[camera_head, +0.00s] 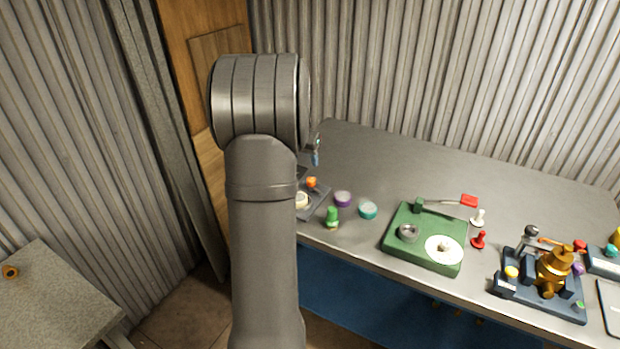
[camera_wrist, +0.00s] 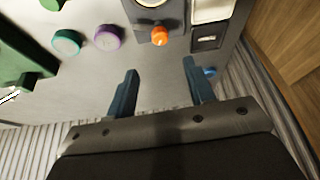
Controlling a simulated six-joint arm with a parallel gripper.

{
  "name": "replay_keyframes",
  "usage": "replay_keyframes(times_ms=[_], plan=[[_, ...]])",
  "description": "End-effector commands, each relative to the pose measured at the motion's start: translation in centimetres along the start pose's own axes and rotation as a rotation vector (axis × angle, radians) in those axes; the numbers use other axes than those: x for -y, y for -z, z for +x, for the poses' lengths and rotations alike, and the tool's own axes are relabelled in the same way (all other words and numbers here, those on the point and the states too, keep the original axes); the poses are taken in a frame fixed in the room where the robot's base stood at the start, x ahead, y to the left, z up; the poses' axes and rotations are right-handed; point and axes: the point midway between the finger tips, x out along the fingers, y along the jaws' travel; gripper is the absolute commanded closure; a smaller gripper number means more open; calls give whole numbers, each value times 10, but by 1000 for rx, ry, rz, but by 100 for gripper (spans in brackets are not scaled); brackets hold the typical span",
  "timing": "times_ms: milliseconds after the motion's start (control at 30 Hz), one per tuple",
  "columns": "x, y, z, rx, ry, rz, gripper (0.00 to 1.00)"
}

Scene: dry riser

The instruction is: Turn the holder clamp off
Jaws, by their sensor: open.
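A dark blue holder (camera_head: 572,303) stands at the right of the bench and carries a brass valve-like body (camera_head: 555,266). A lever with an orange bar and red end (camera_head: 579,246) and a dark round knob (camera_head: 531,231) show behind the brass body. I cannot tell for sure which part is the clamp or how it is set. My gripper (camera_wrist: 160,85) is open and empty, with two blue fingers apart above the bench. In the head view my arm hides most of it. It is far left of the holder, which the wrist view does not show.
A grey unit with an orange knob (camera_wrist: 160,36) is close to my fingers. A purple disc (camera_head: 343,198), a teal disc (camera_head: 368,210) and a green piece (camera_head: 332,217) stand beside it. A green box (camera_head: 395,247) with a red-ended lever lies between there and the holder. The back bench is clear.

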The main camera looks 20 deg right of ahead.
Motion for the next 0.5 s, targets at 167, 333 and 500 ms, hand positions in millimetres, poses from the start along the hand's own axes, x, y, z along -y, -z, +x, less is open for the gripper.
replay_keyframes(times_ms=[167,333,500], plan=[[0,-1,42,4,-1,-1,51],[0,0,76,3,-1,-1,51],[0,0,101,2,-1,-1,51]])
